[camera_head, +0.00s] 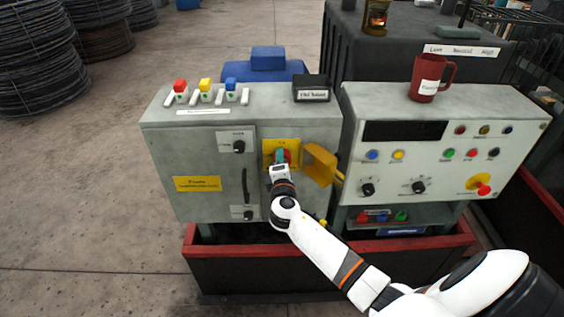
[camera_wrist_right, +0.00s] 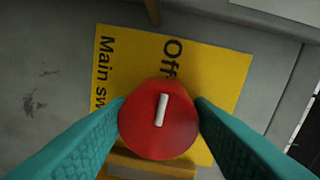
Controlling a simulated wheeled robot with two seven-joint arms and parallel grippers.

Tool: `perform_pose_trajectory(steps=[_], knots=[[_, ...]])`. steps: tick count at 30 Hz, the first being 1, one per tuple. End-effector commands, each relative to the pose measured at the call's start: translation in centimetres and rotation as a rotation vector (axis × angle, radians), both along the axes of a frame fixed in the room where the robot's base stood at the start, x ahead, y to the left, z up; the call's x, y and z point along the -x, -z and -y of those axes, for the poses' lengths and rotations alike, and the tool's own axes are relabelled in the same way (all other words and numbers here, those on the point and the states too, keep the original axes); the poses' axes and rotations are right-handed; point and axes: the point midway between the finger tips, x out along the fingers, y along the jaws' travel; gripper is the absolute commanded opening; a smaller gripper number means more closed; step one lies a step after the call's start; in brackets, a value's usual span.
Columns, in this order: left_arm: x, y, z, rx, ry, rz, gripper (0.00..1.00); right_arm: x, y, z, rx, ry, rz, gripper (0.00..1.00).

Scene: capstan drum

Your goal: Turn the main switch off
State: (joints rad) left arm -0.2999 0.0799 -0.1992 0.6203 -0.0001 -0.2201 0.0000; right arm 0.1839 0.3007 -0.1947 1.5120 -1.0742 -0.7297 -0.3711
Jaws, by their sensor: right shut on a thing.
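The main switch is a red round knob (camera_wrist_right: 145,140) with a white mark, on a yellow plate (camera_wrist_right: 215,70) reading "Off" and "Main sw…". In the wrist view the mark is nearly upright, its top leaning slightly right, toward the word "Off". My right gripper (camera_wrist_right: 159,106) has its teal fingers on either side of the knob, shut on it. In the head view my right gripper (camera_head: 281,158) is at the yellow plate (camera_head: 268,146) on the grey cabinet (camera_head: 165,150), hiding most of the knob. My left gripper is not in view.
A yellow flap (camera_head: 320,165) stands open just right of the switch. A black handle (camera_head: 245,186) is to its left. A control panel (camera_head: 400,180) with buttons and a red mug (camera_head: 425,85) stand at the right. A red-rimmed trough (camera_head: 230,250) runs below.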

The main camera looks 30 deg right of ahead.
Motion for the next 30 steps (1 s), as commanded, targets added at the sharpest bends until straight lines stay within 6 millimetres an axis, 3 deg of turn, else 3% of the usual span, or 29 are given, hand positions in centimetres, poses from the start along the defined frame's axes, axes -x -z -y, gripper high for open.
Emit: perform_pose_trajectory(steps=[14, 15, 18, 30], knots=[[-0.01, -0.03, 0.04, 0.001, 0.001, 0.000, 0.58, 0.02, 0.14, -0.08, 0.011, -0.001, -0.009, 0.25], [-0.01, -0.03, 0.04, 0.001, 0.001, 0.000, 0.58, 0.02, 0.14, -0.08, 0.012, -0.002, -0.010, 0.54], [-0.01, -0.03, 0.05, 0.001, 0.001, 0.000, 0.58, 0.02, 0.12, -0.07, 0.011, -0.001, -0.009, 0.69], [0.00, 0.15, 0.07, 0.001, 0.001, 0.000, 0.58, 0.76, 0.11, -0.56, 0.009, -0.002, -0.007, 0.69]])
